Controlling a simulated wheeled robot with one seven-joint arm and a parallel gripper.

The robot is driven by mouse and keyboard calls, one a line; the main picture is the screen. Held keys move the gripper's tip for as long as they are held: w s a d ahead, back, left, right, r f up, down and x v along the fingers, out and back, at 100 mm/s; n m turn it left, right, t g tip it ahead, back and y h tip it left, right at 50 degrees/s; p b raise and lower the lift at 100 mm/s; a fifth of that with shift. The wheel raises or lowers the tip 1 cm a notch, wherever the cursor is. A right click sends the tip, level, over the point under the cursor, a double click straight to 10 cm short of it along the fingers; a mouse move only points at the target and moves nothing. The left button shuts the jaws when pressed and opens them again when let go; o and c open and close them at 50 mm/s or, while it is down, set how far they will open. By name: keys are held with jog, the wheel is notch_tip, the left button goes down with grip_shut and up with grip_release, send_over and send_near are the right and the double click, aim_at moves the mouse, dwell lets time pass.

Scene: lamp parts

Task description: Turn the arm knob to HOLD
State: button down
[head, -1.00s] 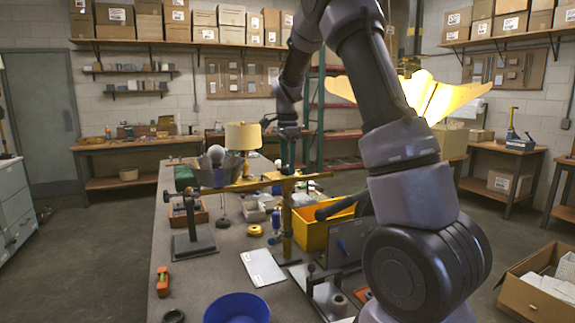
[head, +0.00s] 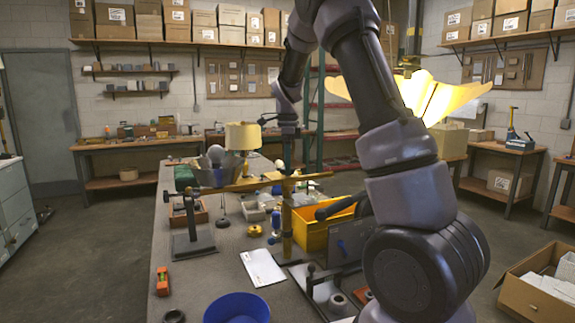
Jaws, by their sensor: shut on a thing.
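A brass lamp arm (head: 255,184) lies nearly level across the top of an upright post (head: 287,220) on the bench. Its left end carries a grey metal shade (head: 214,177) with a pale round bulb (head: 217,154). My gripper (head: 288,155) points straight down over the joint where arm and post meet. It is shut on the arm knob there. The fingers hide most of the knob, and the knob's marks, including HOLD, are too small to read.
A yellow bin (head: 312,236) and a dark panel stand right of the post. A black stand (head: 193,240) is at left. A white sheet (head: 262,268), an orange level (head: 162,281) and a blue bowl (head: 237,308) lie in front. Bare bench shows around the sheet.

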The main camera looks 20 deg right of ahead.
jog(key=shift+c, duration=1.3)
grip_release()
jog(key=shift+r, duration=0.1)
notch_tip(320, 180, up, 11)
jog(key=s+r+n+t+y, duration=0.2)
jog(key=s+n+t, duration=0.5)
jog(key=s+n, duration=0.9)
jog(key=s, duration=1.4)
jog(key=shift+s+a+r+n, duration=0.2)
jog(key=shift+a+r+n, duration=0.1)
jog(key=shift+r+n, duration=0.1)
